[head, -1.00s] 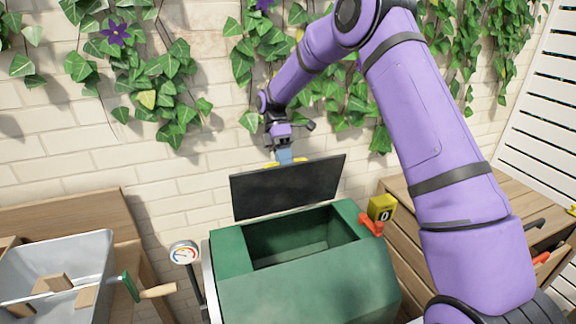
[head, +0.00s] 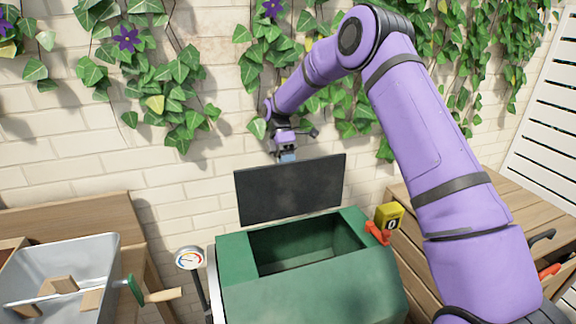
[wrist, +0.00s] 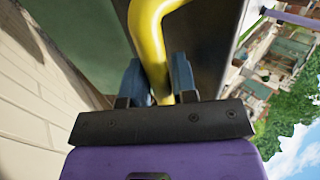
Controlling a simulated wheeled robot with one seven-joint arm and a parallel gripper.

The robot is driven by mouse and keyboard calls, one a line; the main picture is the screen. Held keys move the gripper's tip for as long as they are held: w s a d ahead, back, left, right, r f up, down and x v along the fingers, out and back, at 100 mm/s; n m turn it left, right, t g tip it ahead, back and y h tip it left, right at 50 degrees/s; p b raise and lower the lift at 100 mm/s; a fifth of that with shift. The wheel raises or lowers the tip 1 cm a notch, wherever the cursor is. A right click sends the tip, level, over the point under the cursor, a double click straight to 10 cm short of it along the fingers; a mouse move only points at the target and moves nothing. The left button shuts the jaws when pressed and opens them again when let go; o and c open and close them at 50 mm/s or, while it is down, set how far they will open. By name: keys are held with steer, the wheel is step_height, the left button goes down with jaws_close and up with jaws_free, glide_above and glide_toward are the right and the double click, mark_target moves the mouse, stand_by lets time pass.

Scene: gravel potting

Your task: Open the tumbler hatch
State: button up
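The green tumbler (head: 310,285) stands in the middle of the head view, its rectangular opening (head: 305,246) uncovered at the top. The dark hatch (head: 291,190) stands up nearly vertical along the back of the opening. My gripper (head: 287,157) is behind the top edge of the hatch, where its fingertips are partly hidden. In the wrist view, the blue fingers of my gripper (wrist: 160,80) are on either side of a yellow handle (wrist: 150,38) and close against it. The handle is hidden behind the hatch in the head view.
A round gauge (head: 189,258) stands left of the tumbler. A yellow counter (head: 389,215) with a red lever (head: 377,234) sits at its right corner. An ivy-covered brick wall (head: 160,205) is close behind.

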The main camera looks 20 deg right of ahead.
steer(key=shift+o, duration=1.2)
steer(key=shift+f, duration=0.1)
steer(key=shift+w+r, duration=0.1)
steer(key=shift+r, duration=0.55)
step_height(320, 180, up, 2)
steer(key=shift+r, duration=0.15)
steer(key=s+r, duration=0.1)
steer(key=s, duration=1.5)
steer(key=shift+r, duration=0.3)
